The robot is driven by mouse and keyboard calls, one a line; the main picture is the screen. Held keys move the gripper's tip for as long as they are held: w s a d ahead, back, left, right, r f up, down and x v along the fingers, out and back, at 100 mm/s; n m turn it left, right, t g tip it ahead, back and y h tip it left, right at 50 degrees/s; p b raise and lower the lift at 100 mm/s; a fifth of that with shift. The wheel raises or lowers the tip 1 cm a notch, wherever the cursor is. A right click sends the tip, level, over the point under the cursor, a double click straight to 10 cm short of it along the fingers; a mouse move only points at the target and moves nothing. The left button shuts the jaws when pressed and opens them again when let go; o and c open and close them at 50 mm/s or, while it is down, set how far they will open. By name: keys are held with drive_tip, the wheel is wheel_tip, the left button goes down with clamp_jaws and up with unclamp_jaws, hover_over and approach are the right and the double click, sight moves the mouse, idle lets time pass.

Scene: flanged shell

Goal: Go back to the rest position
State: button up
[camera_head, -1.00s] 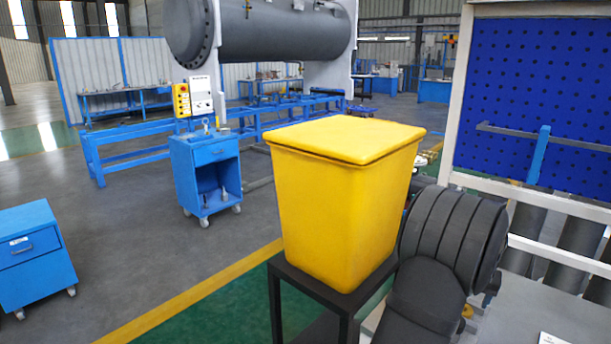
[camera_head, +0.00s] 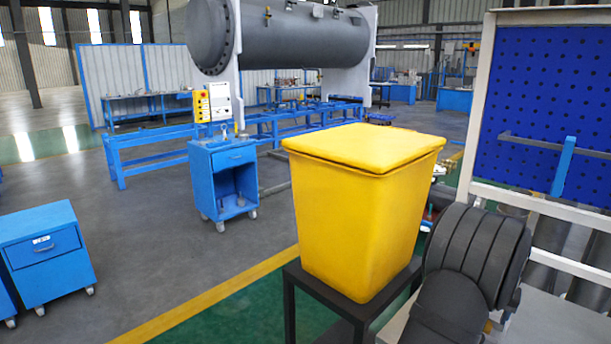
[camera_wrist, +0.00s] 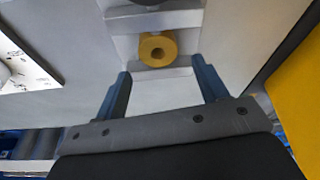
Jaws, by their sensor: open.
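My gripper (camera_wrist: 160,92) shows in the wrist view with its two blue-grey fingers spread apart. Nothing is between the fingers. Beyond the fingertips, a yellow ring-shaped part (camera_wrist: 157,50) with a dark hole sits on a pale stepped surface. A gap shows between the fingertips and this part. My gripper is outside the head view, where only a dark rounded part of my arm shows at the lower right. No flanged shell can be made out for certain near the gripper.
A yellow bin (camera_head: 360,220) with a lid stands on a black stand (camera_head: 290,312), close beside my arm. A blue perforated panel (camera_head: 540,90) stands at the right. A blue wheeled cabinet (camera_head: 222,185) and open grey floor (camera_head: 130,240) lie to the left.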

drive_tip(key=shift+f, duration=0.1)
wheel_tip(320, 180, down, 3)
drive_tip(key=shift+f, duration=0.1)
drive_tip(key=v, duration=1.1)
drive_tip(key=x, duration=1.2)
drive_tip(key=shift+s+a, duration=0.1)
drive_tip(key=shift+a, duration=0.05)
drive_tip(key=v, duration=0.5)
drive_tip(key=shift+w+d, duration=0.25)
drive_tip(key=shift+d, duration=0.3)
drive_tip(key=s+d+r, duration=0.3)
drive_tip(key=s+r, duration=0.4)
drive_tip(key=s, duration=0.4)
drive_tip(key=s+d+f+m+g+h, duration=0.2)
drive_tip(key=s+m, duration=0.7)
drive_tip(key=s, duration=1.8)
drive_tip(key=shift+y, duration=0.4)
drive_tip(key=w+d+f, duration=0.1)
drive_tip(key=w+f, duration=0.1)
drive_tip(key=w, duration=0.1)
drive_tip(key=w+f, duration=0.2)
drive_tip(key=w, duration=0.1)
drive_tip(key=w+d+f, duration=0.1)
drive_tip(key=w, duration=0.2)
drive_tip(key=shift+w+d+f, duration=0.2)
drive_tip(key=shift+d+f, duration=0.15)
drive_tip(key=shift+f, duration=0.05)
